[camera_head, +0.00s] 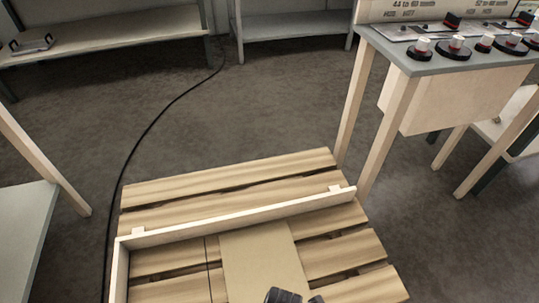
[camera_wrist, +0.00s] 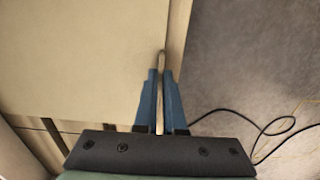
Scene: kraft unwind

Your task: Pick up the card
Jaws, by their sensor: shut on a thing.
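The card (camera_head: 262,262) is a plain brown kraft sheet. In the head view it lies across the pallet slats, its far end by the low wooden rail. In the wrist view the card (camera_wrist: 75,55) fills the upper left as a broad beige face. My gripper (camera_wrist: 161,73) has blue fingers close together at the card's right edge, with a thin pale strip between them. It is shut on the card's edge. In the head view only dark parts of it show at the bottom edge, so its fingertips cannot be made out there.
The wooden pallet (camera_head: 160,193) has a raised rail (camera_head: 235,215) along the card's far end and left side. A table with red and black knobs (camera_head: 420,62) stands at the right. A black cable (camera_head: 150,125) crosses the floor.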

